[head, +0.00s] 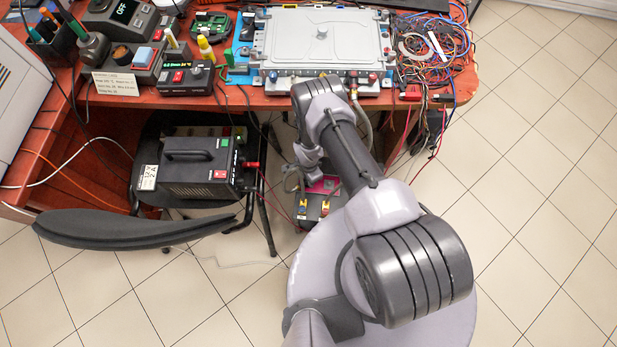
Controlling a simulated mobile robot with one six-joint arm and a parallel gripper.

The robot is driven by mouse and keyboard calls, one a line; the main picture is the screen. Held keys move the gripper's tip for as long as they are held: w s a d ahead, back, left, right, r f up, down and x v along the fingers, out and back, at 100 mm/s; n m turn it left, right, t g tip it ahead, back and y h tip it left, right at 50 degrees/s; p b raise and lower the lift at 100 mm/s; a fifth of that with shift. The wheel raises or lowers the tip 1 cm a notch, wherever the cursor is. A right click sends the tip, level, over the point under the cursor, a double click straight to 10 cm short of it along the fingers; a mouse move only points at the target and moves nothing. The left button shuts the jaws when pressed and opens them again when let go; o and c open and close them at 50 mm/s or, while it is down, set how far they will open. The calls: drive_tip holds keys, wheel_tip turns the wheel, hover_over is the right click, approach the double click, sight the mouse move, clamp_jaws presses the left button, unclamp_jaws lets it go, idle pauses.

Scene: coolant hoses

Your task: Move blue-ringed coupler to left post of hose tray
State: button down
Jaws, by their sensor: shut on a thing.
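My gripper (306,168) shows only in part beside my forearm, low in front of the table and just above the hose tray. It is shut; its fingertips and the blue-ringed coupler in them are mostly hidden. A grey hose (290,181) curves up beside it on the left. The hose tray (312,222) is small and dark, with a pink patch (324,185). A left post (303,204) and a right post (325,206), both with yellow parts, stand at its front. My arm hides the tray's right side.
A grey metal unit (322,45) with coloured fittings lies on the red table. Another hose (364,125) hangs from its front edge. A dark power box (190,165) and a black chair back (140,229) are at left. Tangled wires (430,45) lie at right. Tiled floor is clear at right.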

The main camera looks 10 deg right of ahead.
idle(0.4)
drive_tip(key=c, duration=0.9)
unclamp_jaws()
drive_tip(key=shift+o, duration=0.2)
wheel_tip(320, 180, up, 7)
drive_tip(key=p, duration=0.5)
